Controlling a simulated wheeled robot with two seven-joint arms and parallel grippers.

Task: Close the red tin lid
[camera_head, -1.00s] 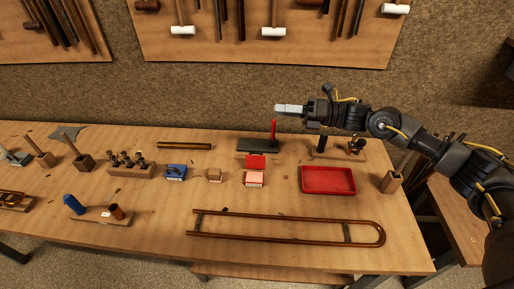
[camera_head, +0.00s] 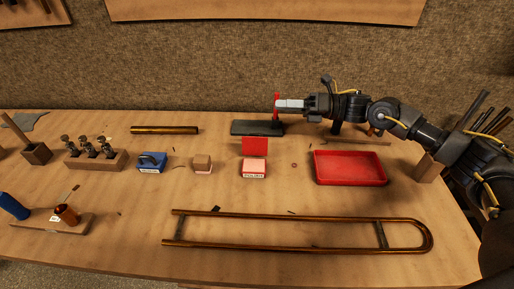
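The red tin (camera_head: 253,168) sits on the bench near the middle, a small box with a pale label on its front. Its red lid (camera_head: 255,146) stands up open at the back edge. My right gripper (camera_head: 282,104) is above and behind the tin, slightly to its right, pointing left and apart from the lid. Its pale fingers are seen from the side, so I cannot tell whether they are open or shut. It overlaps a red upright piece on a dark block behind the tin. My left gripper is not in view.
A red tray (camera_head: 349,168) lies right of the tin. A blue tin (camera_head: 152,162) and a small wooden block (camera_head: 202,163) stand to its left. A long brass slide (camera_head: 290,232) lies in front. The dark block (camera_head: 257,128) is behind. Bare bench surrounds the tin.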

